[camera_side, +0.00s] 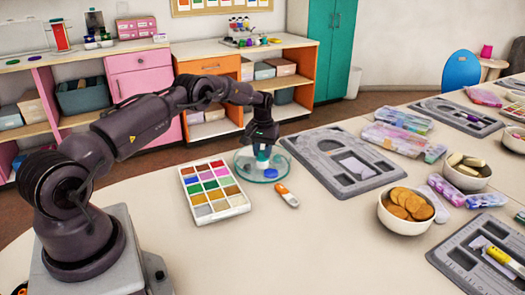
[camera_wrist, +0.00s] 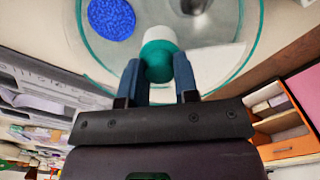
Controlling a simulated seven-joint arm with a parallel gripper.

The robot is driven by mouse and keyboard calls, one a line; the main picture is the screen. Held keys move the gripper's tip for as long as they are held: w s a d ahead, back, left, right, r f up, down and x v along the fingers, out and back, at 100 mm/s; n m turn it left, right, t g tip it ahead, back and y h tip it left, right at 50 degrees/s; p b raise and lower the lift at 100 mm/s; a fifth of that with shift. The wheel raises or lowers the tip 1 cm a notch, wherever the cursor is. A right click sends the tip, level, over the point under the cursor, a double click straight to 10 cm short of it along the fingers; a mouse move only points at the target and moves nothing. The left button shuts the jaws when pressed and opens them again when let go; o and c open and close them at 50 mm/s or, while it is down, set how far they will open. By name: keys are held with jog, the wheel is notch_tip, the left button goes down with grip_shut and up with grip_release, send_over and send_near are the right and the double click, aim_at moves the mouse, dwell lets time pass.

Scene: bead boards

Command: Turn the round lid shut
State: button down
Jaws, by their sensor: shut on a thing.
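A small white jar (camera_side: 262,165) with a round teal lid (camera_side: 263,155) is upright at the clear round dish (camera_side: 240,171). My gripper (camera_side: 262,146) points down and is shut on the lid from above. In the wrist view the two blue fingers (camera_wrist: 158,70) press on opposite sides of the teal lid (camera_wrist: 159,57), with the white jar (camera_wrist: 158,36) showing just beyond it. The lid's thread and any gap under it are hidden. I cannot tell how tightly the lid sits.
Blue beads (camera_wrist: 111,18) lie in a round patch in the dish. A paint palette (camera_side: 214,190) is left of it, an orange-and-white tool (camera_side: 287,195) in front, and a grey tray (camera_side: 325,173) to the right. A bowl of biscuits (camera_side: 405,210) stands farther right. The front table is clear.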

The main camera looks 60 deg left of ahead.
jog(key=m, duration=0.3)
jog(key=shift+m, duration=0.4)
jog(key=m, duration=0.4)
jog(key=shift+m, duration=0.3)
jog(key=m, duration=0.4)
jog(key=shift+m, duration=0.3)
jog(key=m, duration=1.3)
jog(key=shift+m, duration=0.3)
jog(key=m, duration=0.4)
jog(key=shift+m, duration=2.1)
